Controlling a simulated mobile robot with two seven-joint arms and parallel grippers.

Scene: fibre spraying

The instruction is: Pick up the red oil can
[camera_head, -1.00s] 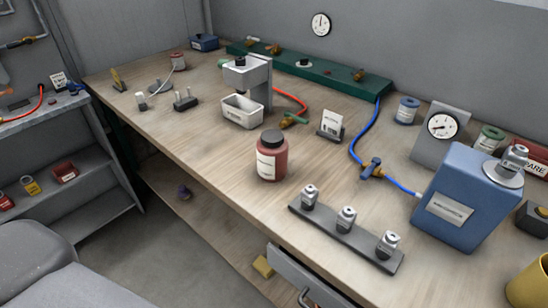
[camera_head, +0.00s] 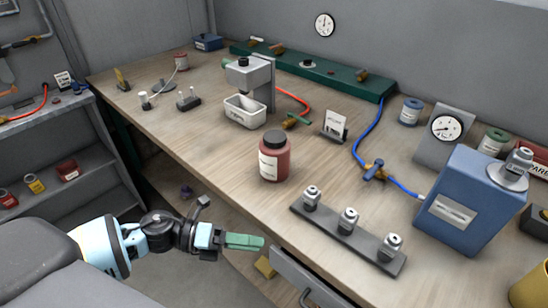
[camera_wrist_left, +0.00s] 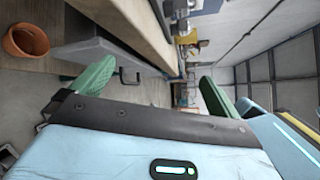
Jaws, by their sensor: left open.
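A red jar-like can with a dark cap and pale label (camera_head: 274,162) stands upright mid-bench in the head view. On the low left shelf, a small red can (camera_head: 7,198) stands beside a yellow can (camera_head: 34,184). I cannot tell for sure which red one is the oil can. My left gripper (camera_head: 247,241) is open and empty, in front of the bench's front edge, below the red jar and apart from it. Its green fingers also show spread apart in the left wrist view (camera_wrist_left: 157,74). My right gripper is not in view.
A grey rack with several metal fittings (camera_head: 347,238) lies right of the jar. A blue tank (camera_head: 450,215) stands further right. A white tray under a press (camera_head: 245,111) is behind the jar. A drawer (camera_head: 300,280) sticks out at the front. A red bin (camera_head: 68,170) is on the shelf.

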